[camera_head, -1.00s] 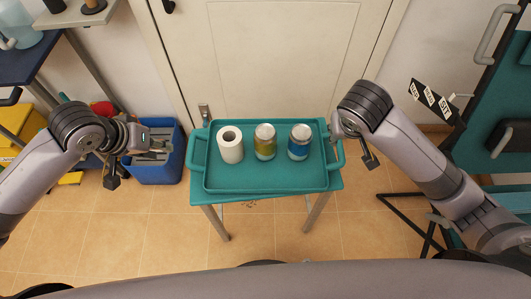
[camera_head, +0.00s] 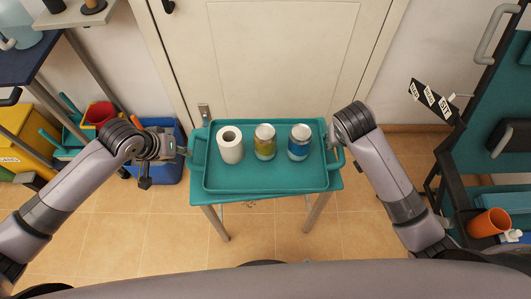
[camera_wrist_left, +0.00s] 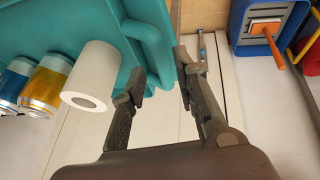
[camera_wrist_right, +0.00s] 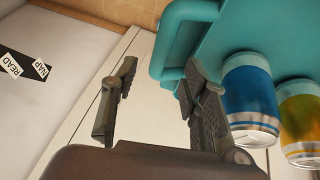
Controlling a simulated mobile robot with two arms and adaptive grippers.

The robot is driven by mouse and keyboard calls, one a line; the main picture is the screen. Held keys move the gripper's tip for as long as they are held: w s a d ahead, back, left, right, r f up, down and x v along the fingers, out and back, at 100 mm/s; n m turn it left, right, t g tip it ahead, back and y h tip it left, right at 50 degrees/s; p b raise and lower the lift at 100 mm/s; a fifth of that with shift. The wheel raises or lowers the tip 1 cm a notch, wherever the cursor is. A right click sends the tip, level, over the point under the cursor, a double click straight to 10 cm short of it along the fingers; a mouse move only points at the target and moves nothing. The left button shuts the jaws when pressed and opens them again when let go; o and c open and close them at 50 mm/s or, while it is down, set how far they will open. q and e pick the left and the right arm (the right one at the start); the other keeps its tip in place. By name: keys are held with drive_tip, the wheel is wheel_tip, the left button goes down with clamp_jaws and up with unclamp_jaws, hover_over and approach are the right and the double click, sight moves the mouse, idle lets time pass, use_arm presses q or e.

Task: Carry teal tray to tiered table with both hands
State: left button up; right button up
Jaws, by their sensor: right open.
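The teal tray (camera_head: 265,180) rests level on a small teal-topped table (camera_head: 200,199) with metal legs, in front of the door. It carries a white paper roll (camera_head: 231,150), a yellow can (camera_head: 265,147) and a blue can (camera_head: 299,148). My left gripper (camera_head: 184,150) is open at the tray's left handle; in the left wrist view its fingers (camera_wrist_left: 160,76) sit near the handle (camera_wrist_left: 150,38). My right gripper is mostly hidden by its own wrist in the head view. In the right wrist view it is open (camera_wrist_right: 160,76), its fingers near the right handle (camera_wrist_right: 157,62). I cannot tell whether either touches. No tiered table is clearly identifiable.
A blue bin (camera_head: 160,172) stands left of the table, with a red bucket (camera_head: 100,114) and a yellow box (camera_head: 25,130) farther left. A dark-framed teal unit stands at right, with an orange cup (camera_head: 489,223). The tiled floor in front is clear.

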use_arm(q)
drive_tip(key=x, duration=0.7)
drive_tip(key=shift+f, duration=0.1)
use_arm(e)
drive_tip(key=x, duration=0.7)
use_arm(q)
clamp_jaws()
use_arm(e)
drive_tip(key=c, duration=0.7)
clamp_jaws()
